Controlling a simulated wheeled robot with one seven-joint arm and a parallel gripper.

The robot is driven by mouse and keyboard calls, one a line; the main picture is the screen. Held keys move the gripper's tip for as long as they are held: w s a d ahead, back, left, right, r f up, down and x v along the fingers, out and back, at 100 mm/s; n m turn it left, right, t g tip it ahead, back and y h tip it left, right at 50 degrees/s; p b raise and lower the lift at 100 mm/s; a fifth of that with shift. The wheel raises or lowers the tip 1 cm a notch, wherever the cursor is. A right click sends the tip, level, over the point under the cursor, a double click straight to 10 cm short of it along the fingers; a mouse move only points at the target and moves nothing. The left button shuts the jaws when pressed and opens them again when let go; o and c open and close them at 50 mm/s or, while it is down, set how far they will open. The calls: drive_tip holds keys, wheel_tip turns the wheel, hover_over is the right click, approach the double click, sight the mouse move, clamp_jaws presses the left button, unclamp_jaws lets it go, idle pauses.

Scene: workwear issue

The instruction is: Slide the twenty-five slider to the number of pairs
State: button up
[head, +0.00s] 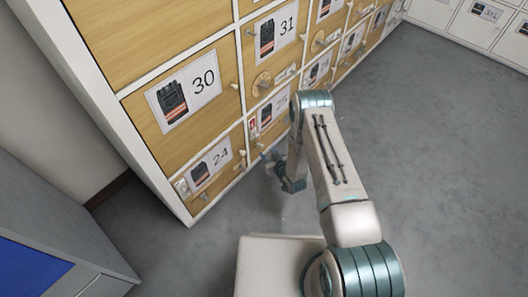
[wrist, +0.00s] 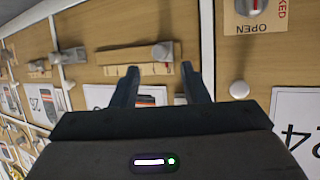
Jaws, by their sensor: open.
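The twenty-five slider is a grey knob (wrist: 162,51) on a wooden track strip (wrist: 125,56) in the wrist view. The knob stands towards the right end of the track there. My gripper (wrist: 160,74) is open, its two dark fingers pointing at the door with the knob between and just beyond their tips. I see no contact. The door's picture label (wrist: 108,96) is partly hidden behind my gripper, so its pairs cannot be counted. In the head view my gripper (head: 290,184) is low by the lockers, and my arm hides part of this door.
Label 24 (head: 211,166) is on the door to the left, under door 30 (head: 187,89). Door 24 shows upside down in the wrist view, with a round knob (wrist: 239,89) and an OPEN plate (wrist: 256,14). Grey floor (head: 440,150) is clear at right.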

sight(263, 147)
drive_tip(key=b+x, duration=0.1)
drive_tip(key=x, duration=0.4)
clamp_jaws()
drive_tip(key=shift+d, duration=0.1)
